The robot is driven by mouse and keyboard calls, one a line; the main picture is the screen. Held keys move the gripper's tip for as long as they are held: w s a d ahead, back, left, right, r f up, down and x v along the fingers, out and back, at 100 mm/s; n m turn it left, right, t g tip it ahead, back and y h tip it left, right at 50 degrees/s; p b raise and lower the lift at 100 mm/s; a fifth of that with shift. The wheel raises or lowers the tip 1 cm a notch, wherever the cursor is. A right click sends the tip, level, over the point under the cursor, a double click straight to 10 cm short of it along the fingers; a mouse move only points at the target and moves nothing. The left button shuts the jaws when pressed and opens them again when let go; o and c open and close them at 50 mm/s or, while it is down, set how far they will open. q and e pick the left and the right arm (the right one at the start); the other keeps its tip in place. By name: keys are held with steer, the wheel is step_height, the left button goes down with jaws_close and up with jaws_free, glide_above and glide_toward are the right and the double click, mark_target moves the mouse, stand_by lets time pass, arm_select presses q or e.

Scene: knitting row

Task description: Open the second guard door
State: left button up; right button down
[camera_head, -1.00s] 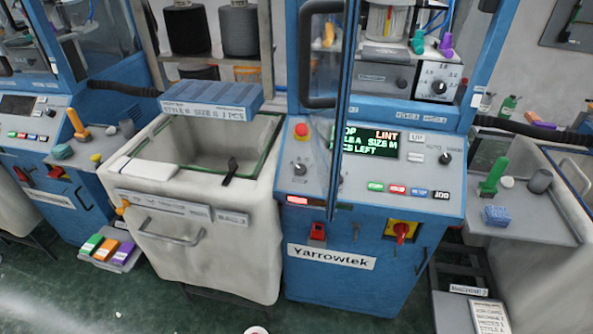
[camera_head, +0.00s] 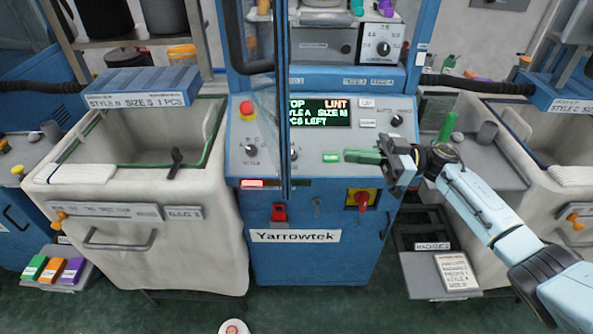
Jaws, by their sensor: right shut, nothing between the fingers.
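The guard door (camera_head: 285,110) of the middle blue machine is a clear panel in a blue frame with a black C-shaped handle (camera_head: 236,50). It stands out from the front at the left, its blue edge hanging before the console and covering the display's left end. Machine parts show uncovered to its right; I cannot tell its exact angle. My right gripper (camera_head: 362,157) is shut and empty, pointing left over the console's right half, apart from the door and handle. Its fingertips look dark green. My left gripper is out of view.
The console display (camera_head: 320,111) reads LINT. A red stop button (camera_head: 246,108) and red rotary switch (camera_head: 362,199) are on the machine. A pale fabric bin (camera_head: 140,235) stands at left, another at right. A side shelf (camera_head: 490,160) holds a green-handled tool.

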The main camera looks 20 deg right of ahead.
steer(key=s+r+n+g+h, duration=0.1)
steer(key=s+r+n+g, duration=0.15)
steer(key=g, duration=0.25)
steer(key=s+a+p, duration=0.1)
steer(key=a+p, duration=0.1)
steer(key=a, duration=1.1)
steer(key=shift+a+r, duration=0.35)
